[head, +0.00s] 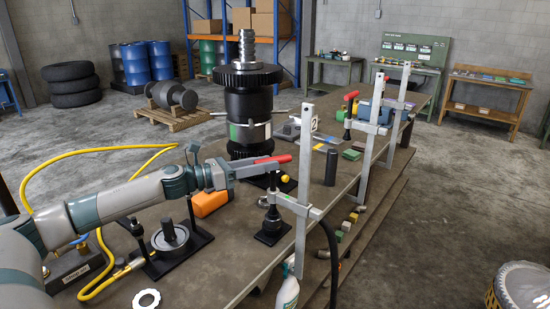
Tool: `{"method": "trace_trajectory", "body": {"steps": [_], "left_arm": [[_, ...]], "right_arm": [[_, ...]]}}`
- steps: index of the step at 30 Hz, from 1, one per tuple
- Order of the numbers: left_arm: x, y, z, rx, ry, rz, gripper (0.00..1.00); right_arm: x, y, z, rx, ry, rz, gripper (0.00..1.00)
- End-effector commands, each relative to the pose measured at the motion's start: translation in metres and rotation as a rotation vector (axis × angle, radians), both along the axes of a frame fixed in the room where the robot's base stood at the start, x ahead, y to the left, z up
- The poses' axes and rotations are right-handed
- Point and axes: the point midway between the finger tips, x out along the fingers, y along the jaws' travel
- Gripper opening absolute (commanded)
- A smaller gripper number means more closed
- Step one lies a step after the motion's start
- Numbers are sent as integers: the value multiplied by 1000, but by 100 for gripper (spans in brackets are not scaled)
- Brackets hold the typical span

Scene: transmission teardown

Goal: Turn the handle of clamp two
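The nearest bar clamp (303,205) stands at the bench's right edge, with a red handle (274,160) lying nearly level. My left gripper (262,167) reaches in from the left with its fingers at this handle; whether they grip it or only lie along it, I cannot tell. A second bar clamp (374,120) stands farther back, its red handle (351,95) tilted up to the right. A third bar clamp (402,90) stands beyond. My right gripper is out of view.
A tall dark transmission shaft assembly (247,105) stands on the bench behind my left gripper. An orange block (210,203), a black cylinder (331,167) and a round dark part on a stand (170,237) are nearby. A yellow hose (90,151) loops at left. Open floor lies right of the bench.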

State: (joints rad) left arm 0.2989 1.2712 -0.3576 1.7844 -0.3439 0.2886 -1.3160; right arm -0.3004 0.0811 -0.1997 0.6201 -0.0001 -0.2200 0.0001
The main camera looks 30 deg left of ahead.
Motion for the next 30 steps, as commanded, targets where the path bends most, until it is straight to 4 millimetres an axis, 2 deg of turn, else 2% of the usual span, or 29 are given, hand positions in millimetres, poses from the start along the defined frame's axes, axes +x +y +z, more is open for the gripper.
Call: {"method": "trace_trajectory", "body": {"steps": [4,12,25,28,30], "left_arm": [[11,-7,5,-2,-2,1,36],[26,-18,2,0,0,0,36],[29,-20,0,1,0,-1,36],[29,-20,0,1,0,-1,12],[29,-20,0,1,0,-1,0]], "right_arm": [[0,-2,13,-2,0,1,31],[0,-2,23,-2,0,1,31],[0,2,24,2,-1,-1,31],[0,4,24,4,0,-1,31],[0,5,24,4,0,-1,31]]}}
